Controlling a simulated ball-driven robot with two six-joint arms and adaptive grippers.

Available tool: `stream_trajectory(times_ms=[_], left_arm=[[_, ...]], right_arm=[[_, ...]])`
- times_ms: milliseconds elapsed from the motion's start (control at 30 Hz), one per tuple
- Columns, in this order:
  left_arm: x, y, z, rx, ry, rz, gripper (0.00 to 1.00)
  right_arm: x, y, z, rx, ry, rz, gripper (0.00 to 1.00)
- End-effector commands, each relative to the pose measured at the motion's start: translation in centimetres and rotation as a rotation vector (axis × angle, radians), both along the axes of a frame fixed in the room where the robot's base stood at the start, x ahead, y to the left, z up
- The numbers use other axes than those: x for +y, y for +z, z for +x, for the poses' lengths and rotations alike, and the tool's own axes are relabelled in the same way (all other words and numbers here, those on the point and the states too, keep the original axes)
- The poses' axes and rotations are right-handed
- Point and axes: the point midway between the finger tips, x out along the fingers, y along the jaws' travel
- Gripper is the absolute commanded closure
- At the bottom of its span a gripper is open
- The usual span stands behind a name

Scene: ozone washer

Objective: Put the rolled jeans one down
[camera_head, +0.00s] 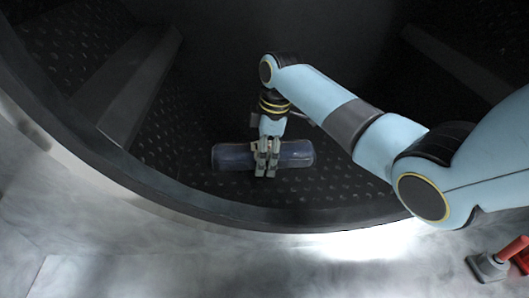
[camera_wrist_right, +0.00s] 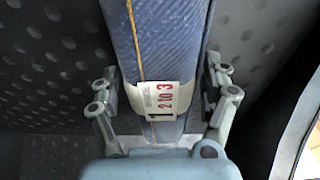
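The rolled jeans (camera_head: 228,157) are a dark blue roll lying crosswise inside the dark drum, near its front rim. In the right wrist view the roll (camera_wrist_right: 165,40) shows an orange seam and a white printed label. My right gripper (camera_head: 266,170) reaches down over the middle of the roll. Whether the roll's underside touches the drum floor is hard to tell. My left gripper is not in view.
The dimpled drum floor (camera_head: 185,150) is bare around the roll. A raised rib (camera_head: 135,85) stands at the left and another (camera_head: 465,65) at the right. The curved front rim (camera_head: 300,218) lies close to the roll. A red-handled part (camera_head: 515,250) is at the lower right.

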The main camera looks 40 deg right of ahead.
Motion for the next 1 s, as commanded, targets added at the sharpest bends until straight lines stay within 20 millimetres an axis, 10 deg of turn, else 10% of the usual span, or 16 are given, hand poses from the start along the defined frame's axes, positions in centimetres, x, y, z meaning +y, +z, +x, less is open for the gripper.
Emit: stream_trajectory(times_ms=[300,1000], left_arm=[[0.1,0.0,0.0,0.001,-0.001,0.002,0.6],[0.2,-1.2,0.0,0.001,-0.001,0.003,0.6]], right_arm=[[-0.1,0.9,0.0,-0.001,0.0,-0.001,0.2],[-1.5,12.1,-0.9,0.0,0.0,0.0,0.2]])
